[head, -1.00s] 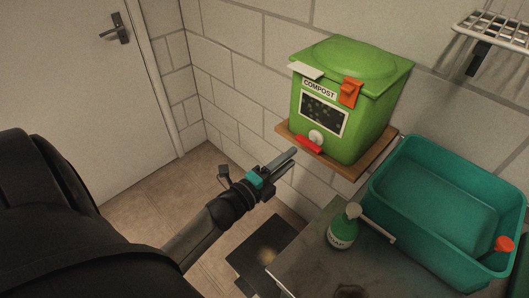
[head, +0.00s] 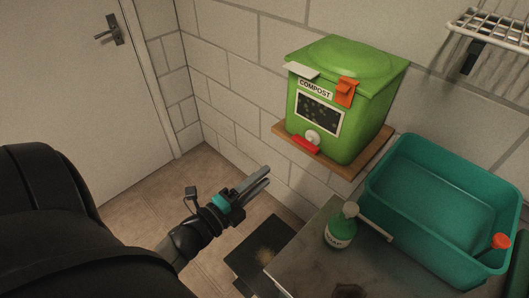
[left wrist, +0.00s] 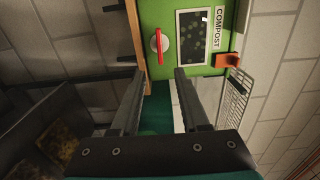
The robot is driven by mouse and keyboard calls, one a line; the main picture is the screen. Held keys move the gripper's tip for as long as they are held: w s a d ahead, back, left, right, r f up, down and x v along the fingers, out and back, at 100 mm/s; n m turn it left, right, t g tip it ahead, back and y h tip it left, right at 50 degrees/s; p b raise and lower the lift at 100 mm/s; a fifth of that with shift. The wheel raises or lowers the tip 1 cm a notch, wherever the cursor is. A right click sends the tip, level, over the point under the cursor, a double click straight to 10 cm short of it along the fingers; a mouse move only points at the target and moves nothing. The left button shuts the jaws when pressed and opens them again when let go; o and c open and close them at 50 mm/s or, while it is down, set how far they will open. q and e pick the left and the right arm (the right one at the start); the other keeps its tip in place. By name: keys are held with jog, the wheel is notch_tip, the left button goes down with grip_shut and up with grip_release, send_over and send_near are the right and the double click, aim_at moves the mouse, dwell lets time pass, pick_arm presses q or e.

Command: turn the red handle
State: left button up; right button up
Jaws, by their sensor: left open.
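The red handle (head: 305,145) sits on a white round knob at the lower front of the green compost bin (head: 330,138). In the left wrist view the red handle (left wrist: 159,46) shows as a thin bar across the white knob, ahead of the fingers and between their lines. My left gripper (head: 262,179) is open and empty, below and to the left of the handle, apart from it. It also shows in the left wrist view (left wrist: 161,80) with a gap between its two fingers. My right gripper is not in view.
The bin stands on a wooden shelf (head: 347,169) against a block wall. A soap bottle (head: 341,228) stands on the grey counter (head: 315,255) below, beside a teal basin (head: 374,197). A wire rack (head: 490,32) hangs at upper right. A door (head: 70,70) is at left.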

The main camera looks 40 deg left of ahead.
pick_arm(q)
jog(key=n+y, duration=0.1)
jog(key=n, duration=0.3)
jog(key=m+y+b, duration=0.3)
jog(key=m+y, duration=0.3)
jog(key=m, duration=3)
send_near(304, 146)
jog(key=x, duration=0.9)
jog(key=shift+w+f, duration=0.15)
jog(key=shift+w, duration=0.1)
jog(key=shift+c, duration=0.2)
